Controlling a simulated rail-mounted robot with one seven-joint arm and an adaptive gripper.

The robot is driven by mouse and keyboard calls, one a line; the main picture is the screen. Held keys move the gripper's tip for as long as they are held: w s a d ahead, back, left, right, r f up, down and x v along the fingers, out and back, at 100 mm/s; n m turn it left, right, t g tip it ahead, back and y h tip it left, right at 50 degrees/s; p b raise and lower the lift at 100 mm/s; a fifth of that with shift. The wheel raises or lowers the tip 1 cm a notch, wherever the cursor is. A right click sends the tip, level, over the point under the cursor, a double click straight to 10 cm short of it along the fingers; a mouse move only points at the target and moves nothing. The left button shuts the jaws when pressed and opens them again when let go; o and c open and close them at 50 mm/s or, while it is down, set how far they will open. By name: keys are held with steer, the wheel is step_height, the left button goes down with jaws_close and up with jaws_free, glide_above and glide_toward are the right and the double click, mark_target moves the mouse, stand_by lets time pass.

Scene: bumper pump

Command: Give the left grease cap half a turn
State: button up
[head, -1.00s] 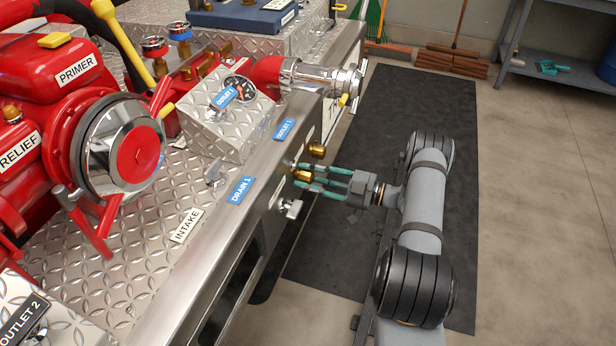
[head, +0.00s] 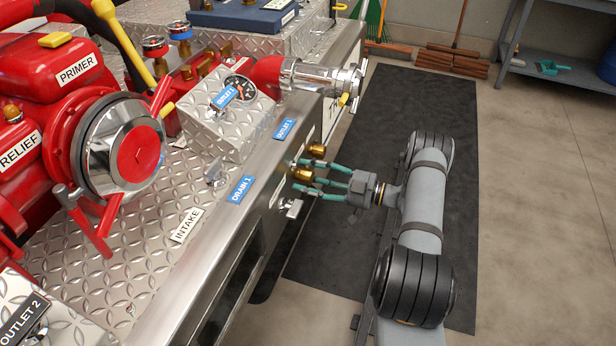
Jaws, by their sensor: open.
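Two brass grease caps stick out from the bumper's side face. The left grease cap (head: 302,174) is the nearer one, and the other brass cap (head: 317,150) is just beyond it, up and to the right. My gripper (head: 299,175) reaches in from the right with its teal fingers spread wide. The fingertips lie on either side of the left cap, with visible gaps and no clear contact. The far finger passes close to the other cap; I cannot tell whether they touch.
A silver drain fitting (head: 291,207) sits just below the near finger. The steel bumper edge (head: 232,210) runs beside the caps. A chrome outlet (head: 320,76) with a yellow handle projects farther back. The dark floor mat (head: 440,100) is open floor behind my arm.

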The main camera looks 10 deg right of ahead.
steer(key=v, duration=1.2)
steer(key=x, duration=1.2)
